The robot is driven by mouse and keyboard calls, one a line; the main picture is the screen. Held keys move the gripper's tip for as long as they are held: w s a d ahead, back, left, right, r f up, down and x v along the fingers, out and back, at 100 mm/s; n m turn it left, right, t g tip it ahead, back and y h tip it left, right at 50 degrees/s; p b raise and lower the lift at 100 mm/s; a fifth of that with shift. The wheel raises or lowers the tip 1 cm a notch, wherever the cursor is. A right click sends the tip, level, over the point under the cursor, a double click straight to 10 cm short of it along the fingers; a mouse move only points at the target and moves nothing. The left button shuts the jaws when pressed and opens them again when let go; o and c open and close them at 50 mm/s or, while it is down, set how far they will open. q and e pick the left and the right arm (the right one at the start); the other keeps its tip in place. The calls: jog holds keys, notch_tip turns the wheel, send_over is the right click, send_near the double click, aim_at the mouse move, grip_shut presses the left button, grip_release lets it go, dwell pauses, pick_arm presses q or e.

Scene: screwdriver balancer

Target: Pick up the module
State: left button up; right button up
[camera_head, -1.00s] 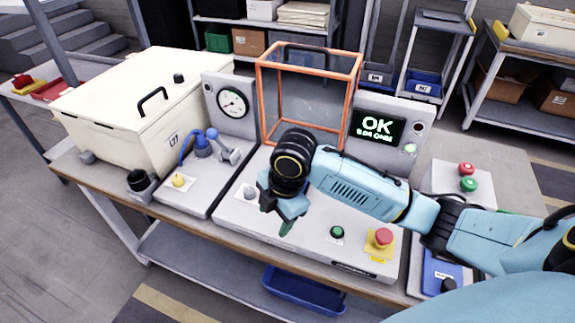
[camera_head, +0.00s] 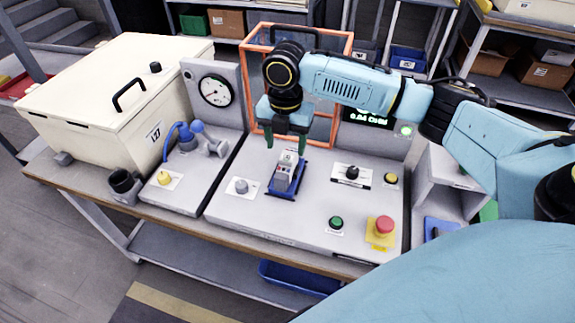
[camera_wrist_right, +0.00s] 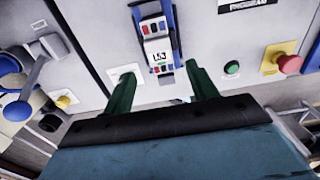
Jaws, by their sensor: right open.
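The module (camera_head: 285,172) is a small grey-white block in a blue holder (camera_head: 291,186) on the grey test bench panel. It also shows in the right wrist view (camera_wrist_right: 159,56), with a label reading "L53" and small red and blue parts. My right gripper (camera_head: 286,146) is open, its green fingers pointing down just above and behind the module in the head view. In the right wrist view its two fingers (camera_wrist_right: 163,82) stand apart, with the module's near end between and beyond the tips. I cannot tell whether they touch it. My left gripper is not in view.
An orange-framed clear guard (camera_head: 248,70) stands behind my right gripper. A red emergency button (camera_head: 383,226), a green button (camera_head: 336,223) and a black knob (camera_head: 352,173) lie to the right. A grey knob (camera_head: 241,186) is left of the holder. A cream lidded box (camera_head: 95,120) stands at left.

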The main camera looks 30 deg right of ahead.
aim_at(287, 157)
jog(key=shift+w+d+f+b, duration=0.1)
jog(key=shift+d+f+b, duration=0.1)
jog(key=shift+f, duration=1.35)
jog(key=shift+w+d+f+b, duration=0.1)
jog(key=shift+d+f+b, duration=0.05)
jog(key=shift+f, duration=1.35)
grip_shut()
